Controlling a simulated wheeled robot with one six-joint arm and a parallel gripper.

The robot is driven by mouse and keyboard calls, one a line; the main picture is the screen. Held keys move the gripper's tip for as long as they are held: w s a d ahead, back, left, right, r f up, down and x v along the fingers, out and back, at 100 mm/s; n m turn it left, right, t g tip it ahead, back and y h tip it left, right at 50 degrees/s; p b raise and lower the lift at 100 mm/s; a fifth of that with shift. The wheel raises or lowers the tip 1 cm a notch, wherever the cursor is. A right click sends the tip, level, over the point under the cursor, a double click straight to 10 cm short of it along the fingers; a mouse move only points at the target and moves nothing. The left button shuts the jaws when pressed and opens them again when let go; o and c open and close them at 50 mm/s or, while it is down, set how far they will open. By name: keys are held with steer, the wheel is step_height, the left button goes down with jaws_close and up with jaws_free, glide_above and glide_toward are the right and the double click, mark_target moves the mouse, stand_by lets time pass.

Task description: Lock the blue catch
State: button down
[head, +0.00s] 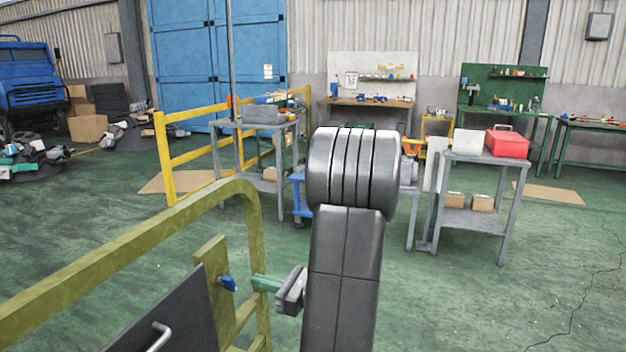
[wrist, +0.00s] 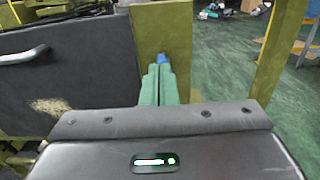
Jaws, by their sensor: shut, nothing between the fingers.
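The blue catch (head: 227,283) is a small knob on an olive-yellow upright plate (head: 209,262), beside a dark grey panel (head: 180,318) with a metal handle (head: 160,337). My gripper (head: 256,281) has green fingers and is to the right of the catch, with a small gap between them in the head view. In the wrist view my gripper (wrist: 159,70) is shut and empty, its tips pointing at the blue catch (wrist: 161,58). The fingertips hide the catch's lower part there, so I cannot tell how it is turned.
A thick olive-yellow rail frame (head: 150,232) curves around the panel, with a post close to my gripper. Grey work tables (head: 478,158) stand further off; one bears a red toolbox (head: 507,141). Open green floor (head: 500,300) lies to the right.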

steer(key=x, duration=0.6)
steer(key=shift+a, duration=0.35)
steer(key=shift+w+f+b, duration=0.1)
steer(key=shift+f+b, duration=0.2)
stand_by(0.3)
steer(key=shift+w+d+p, duration=0.15)
steer(key=shift+w+p, duration=0.2)
steer(key=shift+p, duration=0.05)
stand_by(0.3)
steer(key=p+v, duration=0.1)
steer(key=v, duration=0.5)
steer(key=shift+r, duration=0.45)
